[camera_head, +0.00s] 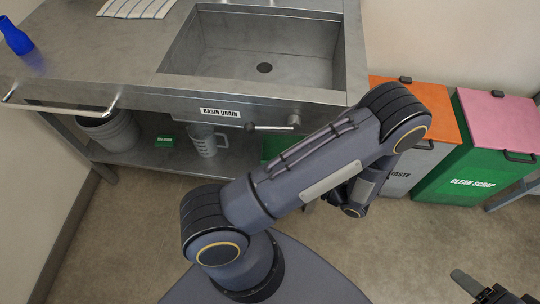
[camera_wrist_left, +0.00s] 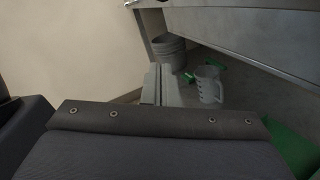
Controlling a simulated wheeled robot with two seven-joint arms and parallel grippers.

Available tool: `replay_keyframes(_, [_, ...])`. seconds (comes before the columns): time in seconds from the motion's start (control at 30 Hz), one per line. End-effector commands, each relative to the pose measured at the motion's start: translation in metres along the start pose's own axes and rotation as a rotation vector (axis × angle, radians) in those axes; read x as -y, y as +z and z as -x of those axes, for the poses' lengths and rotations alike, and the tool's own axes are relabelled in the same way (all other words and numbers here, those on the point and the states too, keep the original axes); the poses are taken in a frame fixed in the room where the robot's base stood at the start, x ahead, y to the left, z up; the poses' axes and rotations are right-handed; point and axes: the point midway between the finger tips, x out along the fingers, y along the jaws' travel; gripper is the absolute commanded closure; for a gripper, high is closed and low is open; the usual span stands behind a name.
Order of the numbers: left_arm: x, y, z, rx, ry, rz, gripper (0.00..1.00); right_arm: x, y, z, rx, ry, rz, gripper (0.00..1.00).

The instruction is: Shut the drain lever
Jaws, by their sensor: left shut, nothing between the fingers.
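The drain lever (camera_head: 271,127) is a thin rod on the sink front. It lies nearly level, with a dark knob at its left end and a round metal pivot at its right. The "BASIN DRAIN" label (camera_head: 220,113) is just up and left of it. My left arm crosses the head view right of the lever and hides its own gripper there. In the left wrist view my left gripper (camera_wrist_left: 156,72) is shut and empty; I cannot make out the lever there. My right gripper (camera_head: 482,290) shows partly at the bottom right, far from the lever; its opening is unclear.
The sink basin (camera_head: 246,45) is above the lever. A clear jug (camera_head: 207,141), a grey bucket (camera_head: 108,131) and a small green box (camera_head: 165,141) stand on the lower shelf. Orange-lidded and green scrap bins (camera_head: 470,165) stand right. A towel bar (camera_head: 60,107) juts out left.

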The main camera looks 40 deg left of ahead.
Motion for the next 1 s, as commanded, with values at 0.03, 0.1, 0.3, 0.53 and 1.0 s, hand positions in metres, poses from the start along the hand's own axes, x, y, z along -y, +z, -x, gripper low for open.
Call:
replay_keyframes(0.03, [0.002,-0.004,0.01,0.0,-0.003,0.001,1.0,-0.001,0.001,-0.002,0.0,0.0,0.0,0.41])
replay_keyframes(0.1, [0.002,-0.007,0.021,-0.001,-0.003,0.0,1.0,-0.001,0.002,-0.003,0.0,0.0,0.0,0.41])
replay_keyframes(0.3, [0.003,-0.011,0.036,0.0,-0.001,-0.001,1.0,-0.002,0.002,-0.004,0.0,0.0,0.0,0.41])
replay_keyframes(0.53, [0.003,-0.011,0.038,0.0,0.0,-0.001,1.0,-0.002,0.002,-0.004,0.0,0.0,0.0,0.41])
replay_keyframes(1.0, [0.001,-0.006,0.036,-0.03,0.013,0.008,1.0,-0.001,0.001,-0.002,0.0,0.0,0.0,0.41])
